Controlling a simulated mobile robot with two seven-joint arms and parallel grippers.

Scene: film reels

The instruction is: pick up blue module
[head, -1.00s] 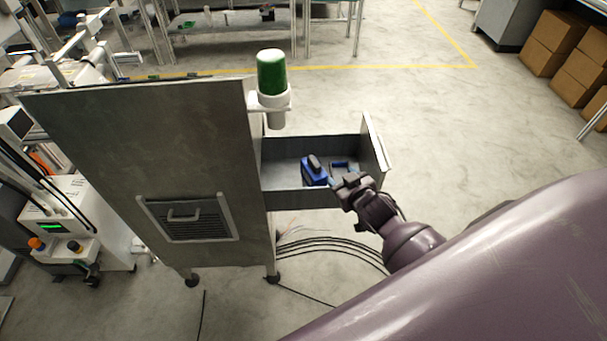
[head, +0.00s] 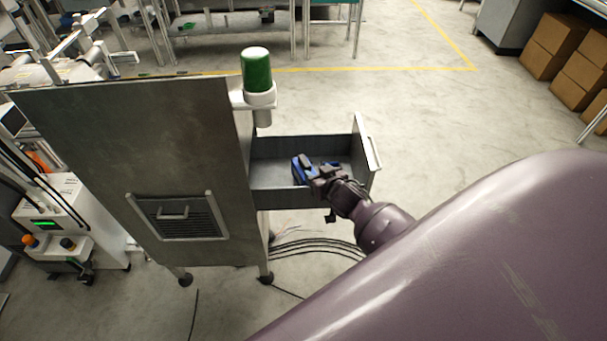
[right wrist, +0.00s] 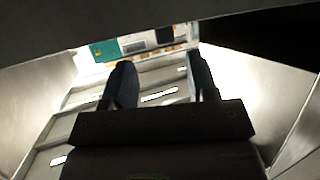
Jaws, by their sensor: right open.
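My left gripper is not in view.
The drawer has raised walls and a handle (head: 374,153) at its right end. A green signal lamp (head: 256,70) stands on the cabinet side (head: 125,140) above the drawer. Black cables (head: 315,246) lie on the floor below. The floor to the right is open.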

